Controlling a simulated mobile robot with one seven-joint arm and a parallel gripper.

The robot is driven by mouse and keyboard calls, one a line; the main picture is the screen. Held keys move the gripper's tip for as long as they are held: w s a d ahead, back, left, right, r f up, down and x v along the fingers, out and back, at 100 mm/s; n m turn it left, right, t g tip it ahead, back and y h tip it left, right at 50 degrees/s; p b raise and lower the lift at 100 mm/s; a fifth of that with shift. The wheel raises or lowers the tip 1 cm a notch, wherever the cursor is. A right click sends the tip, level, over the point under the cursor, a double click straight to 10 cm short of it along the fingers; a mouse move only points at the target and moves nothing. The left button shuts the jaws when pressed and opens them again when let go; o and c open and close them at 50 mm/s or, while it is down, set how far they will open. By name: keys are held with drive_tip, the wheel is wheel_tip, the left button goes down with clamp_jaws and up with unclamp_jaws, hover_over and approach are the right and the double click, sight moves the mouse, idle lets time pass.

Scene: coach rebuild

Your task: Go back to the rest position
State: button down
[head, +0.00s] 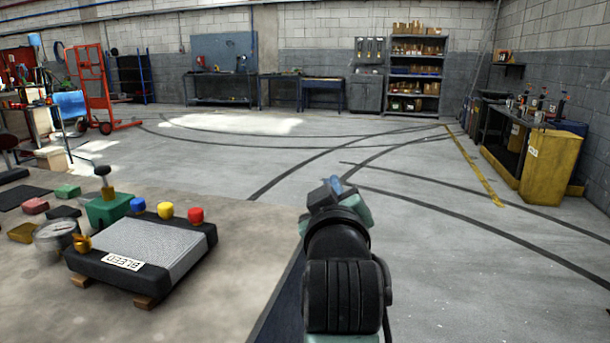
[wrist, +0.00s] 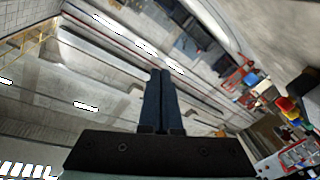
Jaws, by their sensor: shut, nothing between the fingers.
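My gripper (wrist: 160,85) shows in the wrist view with its two dark fingers side by side and touching. It is shut with nothing between the fingers. The wrist view is tilted and takes in the ceiling, the walls and part of the room. In the head view my arm reaches up at the lower middle, to the right of the workbench edge.
A bench (head: 215,318) at lower left holds a black and grey BLEED block (head: 150,250) with blue, yellow and red knobs, a round gauge (head: 55,238) and small coloured blocks. Open floor (head: 440,230) lies right and ahead. A yellow bin (head: 550,168) stands far right, a red hand truck (head: 95,85) far left.

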drive_tip(key=s+a+r+m+t+p, duration=0.1)
drive_tip(key=s+r+m+t, duration=0.15)
drive_tip(key=s+r, duration=0.55)
drive_tip(key=s+a+r+m+t+y, duration=0.1)
drive_tip(key=s+a+r+t, duration=0.1)
drive_tip(key=s+r+t, duration=0.4)
drive_tip(key=s+a+r+m+t+p, duration=0.1)
drive_tip(key=s+r+m, duration=0.1)
drive_tip(key=s+r, duration=0.75)
wheel_tip(320, 180, up, 23)
drive_tip(key=p, duration=2.3)
drive_tip(key=shift+a, duration=0.1)
